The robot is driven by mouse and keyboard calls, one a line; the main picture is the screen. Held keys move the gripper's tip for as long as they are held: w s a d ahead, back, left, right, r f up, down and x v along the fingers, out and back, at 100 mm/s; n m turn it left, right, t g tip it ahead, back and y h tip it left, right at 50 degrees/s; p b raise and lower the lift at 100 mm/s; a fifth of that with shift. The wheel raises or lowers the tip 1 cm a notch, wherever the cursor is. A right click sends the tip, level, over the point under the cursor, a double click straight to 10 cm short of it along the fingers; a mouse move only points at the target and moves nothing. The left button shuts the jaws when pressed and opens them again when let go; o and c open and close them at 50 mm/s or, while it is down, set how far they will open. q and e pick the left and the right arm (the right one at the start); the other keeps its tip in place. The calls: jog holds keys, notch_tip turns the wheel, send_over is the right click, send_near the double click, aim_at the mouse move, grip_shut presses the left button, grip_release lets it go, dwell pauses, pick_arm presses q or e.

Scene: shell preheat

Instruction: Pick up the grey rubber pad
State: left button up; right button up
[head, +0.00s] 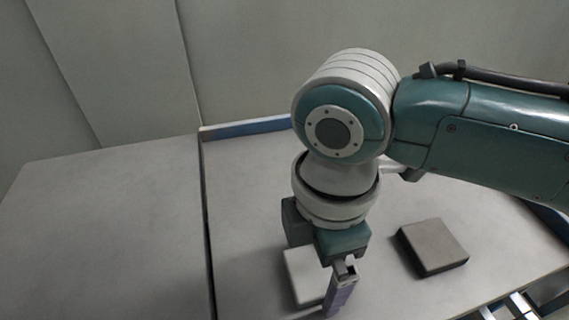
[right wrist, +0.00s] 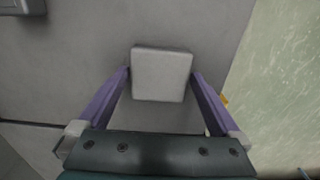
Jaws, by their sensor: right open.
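My right gripper (head: 341,288) points down over the table, with its purple fingers open. A pale grey square pad (head: 300,277) lies flat on the table just left of and partly behind the fingers in the head view. In the right wrist view the pad (right wrist: 161,75) shows between the spread fingertips of the gripper (right wrist: 162,74), and I see no grip on it. A second, darker grey square block (head: 433,246) lies to the right in the head view. I cannot tell by material which of the two is rubber. My left gripper is not in view.
The grey table (head: 110,230) has a dark seam running front to back, and its left part is clear. A blue strip (head: 247,127) runs along the back edge. The right wrist view shows pale green floor (right wrist: 283,80) beyond the table's edge.

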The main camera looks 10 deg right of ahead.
jog(key=c, duration=1.2)
